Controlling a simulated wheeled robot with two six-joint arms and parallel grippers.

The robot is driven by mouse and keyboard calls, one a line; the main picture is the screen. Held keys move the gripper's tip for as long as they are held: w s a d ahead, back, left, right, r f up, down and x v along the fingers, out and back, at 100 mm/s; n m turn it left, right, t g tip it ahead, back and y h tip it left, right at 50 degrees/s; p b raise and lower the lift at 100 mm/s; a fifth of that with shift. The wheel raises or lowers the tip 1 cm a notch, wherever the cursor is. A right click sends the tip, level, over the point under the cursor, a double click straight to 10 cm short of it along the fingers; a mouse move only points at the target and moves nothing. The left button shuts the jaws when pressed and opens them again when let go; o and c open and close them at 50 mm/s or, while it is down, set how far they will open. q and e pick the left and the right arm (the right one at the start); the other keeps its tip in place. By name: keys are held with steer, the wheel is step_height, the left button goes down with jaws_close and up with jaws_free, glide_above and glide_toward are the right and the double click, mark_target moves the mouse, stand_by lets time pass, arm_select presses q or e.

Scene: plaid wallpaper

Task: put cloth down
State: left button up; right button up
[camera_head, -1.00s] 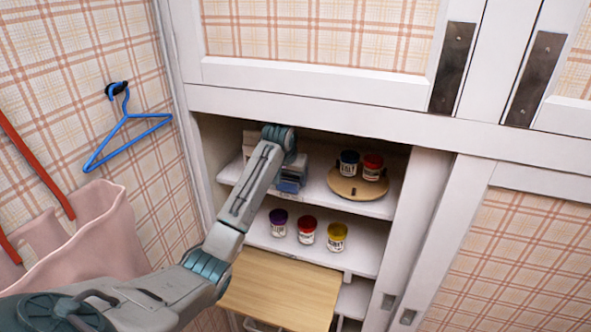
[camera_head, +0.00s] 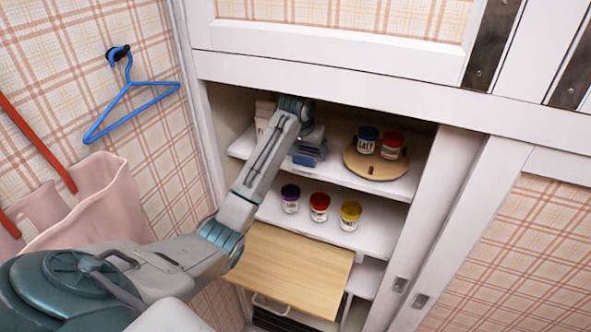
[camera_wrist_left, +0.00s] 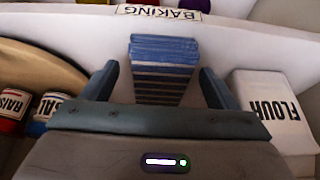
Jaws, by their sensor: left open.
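A blue striped stack of folded cloth (camera_wrist_left: 162,68) lies on the upper shelf; its folded edges face the left wrist camera. In the head view the cloth (camera_head: 312,152) shows as a blue-grey stack beside my wrist. My left gripper (camera_wrist_left: 160,76) is open, with one finger on each side of the cloth and gaps between fingers and cloth. In the head view my left arm reaches into the cabinet and its wrist hides part of the stack. My right gripper is not in view.
A white flour box (camera_wrist_left: 270,108) stands close beside one finger. A round wooden turntable (camera_head: 375,170) with blue and red jars is on the other side. Several small jars stand on the shelf below. A pulled-out wooden board (camera_head: 290,270) sits lower. A blue hanger (camera_head: 130,98) hangs left.

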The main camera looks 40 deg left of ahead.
arm_select(q)
steer(key=s+d+b, duration=0.1)
steer(key=s+d, duration=0.2)
steer(key=s, duration=0.8)
steer(key=shift+s, duration=0.4)
steer(key=shift+w, duration=0.1)
